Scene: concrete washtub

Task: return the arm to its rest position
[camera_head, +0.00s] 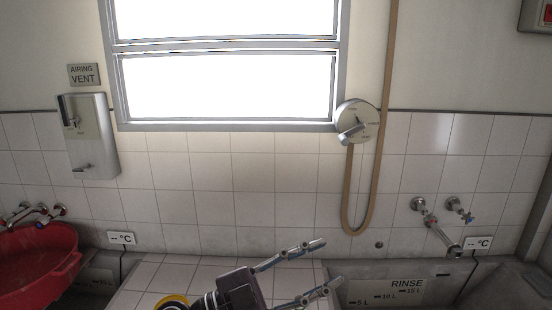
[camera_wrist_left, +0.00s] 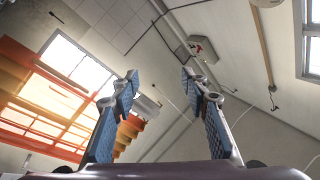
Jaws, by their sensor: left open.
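My left gripper (camera_head: 322,263) shows at the bottom middle of the head view, above the white tiled ledge between the tubs. Its two fingers are spread apart and point to the right. Nothing is between them. In the left wrist view, the same gripper (camera_wrist_left: 160,85) has its two blue-padded fingers apart, with only walls, ceiling and windows behind. My right gripper is in neither view.
A red basin (camera_head: 38,262) sits at the left under taps. A tap with two valves (camera_head: 440,228) is above the rinse tub (camera_head: 400,287) at the right. A dispenser (camera_head: 90,137) and a dial with a hose (camera_head: 358,122) are on the wall.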

